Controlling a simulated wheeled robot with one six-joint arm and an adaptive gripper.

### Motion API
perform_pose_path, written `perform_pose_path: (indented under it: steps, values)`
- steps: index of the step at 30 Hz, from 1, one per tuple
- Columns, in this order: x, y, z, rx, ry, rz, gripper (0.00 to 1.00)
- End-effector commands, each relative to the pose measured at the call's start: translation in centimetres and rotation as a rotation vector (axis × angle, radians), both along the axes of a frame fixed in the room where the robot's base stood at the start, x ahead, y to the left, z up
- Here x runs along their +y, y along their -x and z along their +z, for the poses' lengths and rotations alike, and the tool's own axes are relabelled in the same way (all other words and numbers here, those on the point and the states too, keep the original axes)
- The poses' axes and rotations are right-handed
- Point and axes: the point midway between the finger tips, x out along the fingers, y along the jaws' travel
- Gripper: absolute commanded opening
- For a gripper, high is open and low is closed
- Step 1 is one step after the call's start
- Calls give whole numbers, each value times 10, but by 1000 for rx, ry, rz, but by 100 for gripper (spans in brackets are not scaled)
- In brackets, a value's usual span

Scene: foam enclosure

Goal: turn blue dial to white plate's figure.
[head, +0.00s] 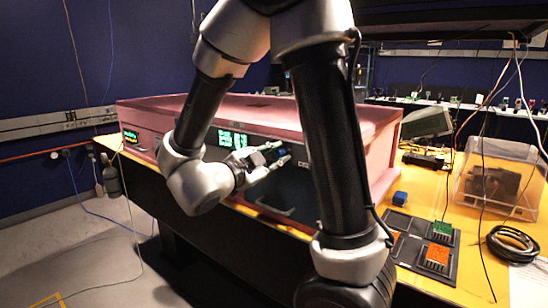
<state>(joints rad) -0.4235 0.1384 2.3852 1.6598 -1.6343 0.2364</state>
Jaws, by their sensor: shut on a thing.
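My gripper (281,157) is at the front panel of the pink foam enclosure (165,117), with its fingers on either side of the blue dial (282,153). It is shut on the dial. Only a small bit of blue shows between the fingers, so the dial's pointer and any marks around it are hidden. A lit green display (232,140) is on the panel just left of the gripper; its figures are too small to read. A small pale label (306,155) is to the right of the dial. I cannot tell whether it is the white plate, and no figure is legible.
A second green display (130,136) is at the enclosure's left end. On the yellow table (408,183) at right are a small blue block (399,198), a dark tray (408,226) with orange and green pieces, a clear box (499,178) and a coiled black cable (512,243).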

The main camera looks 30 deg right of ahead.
Motion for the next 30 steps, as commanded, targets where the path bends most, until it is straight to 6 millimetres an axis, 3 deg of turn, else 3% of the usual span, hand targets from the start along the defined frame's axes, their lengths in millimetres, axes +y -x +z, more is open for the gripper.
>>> perform_pose_path:
  steps: [4,5,8,20,30]
  values:
    - [0,0,-1,3,-1,-1,0]
    - [0,0,-1,3,-1,-1,28]
    - [0,0,-1,2,-1,0,46]
    - [6,1,0,1,0,1,46]
    - [71,22,-1,2,0,7,46]
